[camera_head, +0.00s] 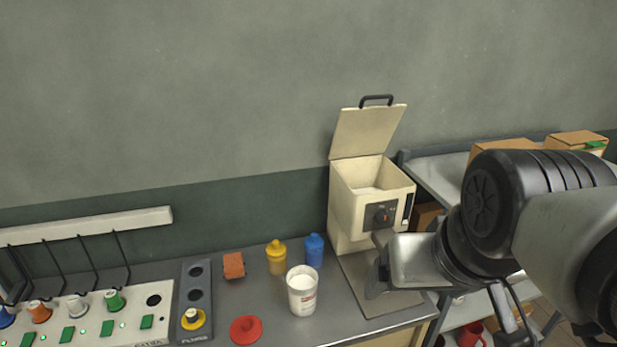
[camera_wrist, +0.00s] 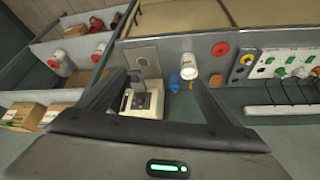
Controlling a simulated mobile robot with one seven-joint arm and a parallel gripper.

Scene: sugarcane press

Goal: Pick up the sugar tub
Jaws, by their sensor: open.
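The sugar tub (camera_head: 302,294) is an open white cup-shaped tub with white contents, standing upright on the grey counter in the head view. It also shows in the wrist view (camera_wrist: 190,63), near the right finger. My gripper (camera_head: 380,272) is open and empty, to the right of the tub and apart from it, in front of the cream machine. In the wrist view my gripper's two fingers (camera_wrist: 160,82) are spread wide with nothing between them touching. The tub's red lid (camera_head: 246,330) appears to lie on the counter to its left.
A yellow bottle (camera_head: 276,257) and a blue bottle (camera_head: 314,250) stand close behind the tub. The cream machine (camera_head: 352,205) with its lid raised stands behind right. An orange block (camera_head: 234,265) and a switch panel (camera_head: 90,320) are left. Shelving with boxes (camera_head: 577,143) is right.

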